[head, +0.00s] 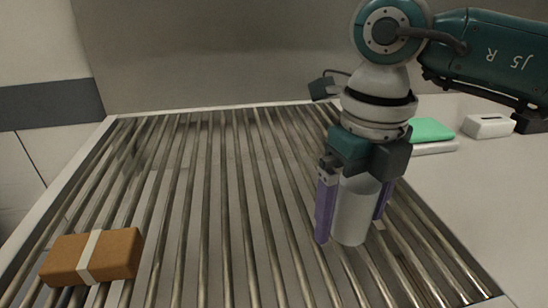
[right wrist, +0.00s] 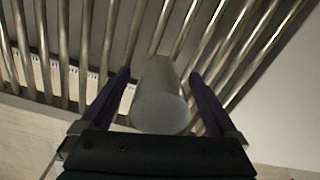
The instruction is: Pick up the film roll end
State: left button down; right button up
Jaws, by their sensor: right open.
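The film roll end is a pale grey-white cylinder (head: 352,212) standing roughly upright on the rollers at the right side of the conveyor. My right gripper (head: 351,228) points down over it, with one purple finger on each side. The gripper is open. In the right wrist view the roll end (right wrist: 160,108) lies between the two fingers (right wrist: 160,76), with a visible gap on each side. Its top is partly hidden by the gripper in the head view. My left gripper is not in view.
A roller conveyor (head: 206,200) fills the middle. A brown box with a pale band (head: 118,252) lies on it at the front left. Beyond the right rail, a green-topped item (head: 430,129) and a white box (head: 488,126) sit on a pale surface. The middle rollers are clear.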

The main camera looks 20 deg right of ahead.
jog(key=shift+c, duration=0.3)
jog(key=c, duration=1.4)
